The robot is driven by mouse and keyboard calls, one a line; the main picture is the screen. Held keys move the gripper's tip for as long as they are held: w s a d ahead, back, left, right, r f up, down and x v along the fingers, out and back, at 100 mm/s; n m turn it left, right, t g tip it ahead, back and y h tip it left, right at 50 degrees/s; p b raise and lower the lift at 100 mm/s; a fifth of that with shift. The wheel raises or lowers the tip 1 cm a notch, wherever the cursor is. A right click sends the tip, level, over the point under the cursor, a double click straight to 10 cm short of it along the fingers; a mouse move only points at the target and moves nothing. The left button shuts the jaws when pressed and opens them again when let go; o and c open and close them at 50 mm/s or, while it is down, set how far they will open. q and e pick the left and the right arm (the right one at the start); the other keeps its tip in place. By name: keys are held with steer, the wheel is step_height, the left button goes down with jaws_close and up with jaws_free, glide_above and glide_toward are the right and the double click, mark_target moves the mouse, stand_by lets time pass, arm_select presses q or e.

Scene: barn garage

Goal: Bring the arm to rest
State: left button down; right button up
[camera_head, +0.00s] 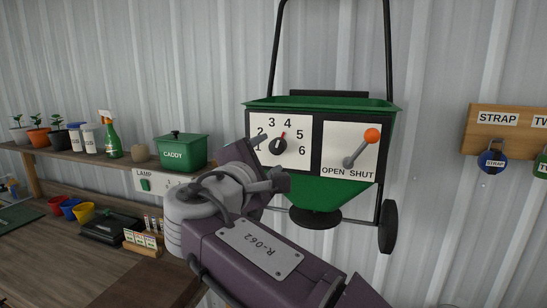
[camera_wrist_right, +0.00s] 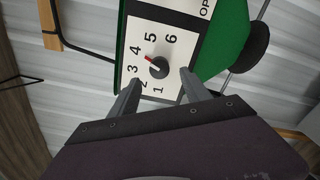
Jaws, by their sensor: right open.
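My right arm (camera_head: 262,250) rises from the bottom of the head view toward the green spreader (camera_head: 314,198) on the wall. My right gripper (camera_wrist_right: 155,90) is open and empty, with its fingers pointing at the spreader's numbered dial plate (camera_head: 297,155). The dial knob (camera_head: 278,146) is dark with a red pointer, turned toward the 4. In the right wrist view the knob (camera_wrist_right: 157,67) shows just beyond and between the two fingertips, apparently not gripped. The orange-tipped lever (camera_head: 361,147) tilts to the right, toward SHUT. My left gripper is not in view.
A wooden shelf (camera_head: 80,156) at the left holds potted plants, a spray bottle (camera_head: 110,135) and a green caddy (camera_head: 181,152). Below it is a workbench (camera_head: 60,262) with coloured cups and a black case (camera_head: 108,228). A strap board (camera_head: 504,130) hangs at the right.

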steer(key=v, duration=0.3)
steer(key=shift+s, duration=0.15)
steer(key=d+f+m+g+y, duration=0.1)
steer(key=d+f+m+g, duration=0.35)
steer(key=f, duration=1.15)
steer(key=d+f+m+g+y, duration=0.1)
steer(key=d+f+g, duration=0.65)
steer(key=f, duration=0.95)
steer(key=s+d+f+m+g+y, duration=0.2)
steer(key=s+d+f+m, duration=0.2)
steer(key=s+f+m, duration=0.3)
steer(key=s+d+f+m+g+y, duration=0.1)
steer(key=s+d+f+m+g, duration=0.1)
steer(key=s+d+f+m, duration=0.2)
steer(key=s+f+m, duration=0.3)
steer(key=s+f, duration=0.3)
steer(key=s, duration=0.1)
steer(key=shift+d+y, duration=0.2)
steer(key=shift+y, duration=0.2)
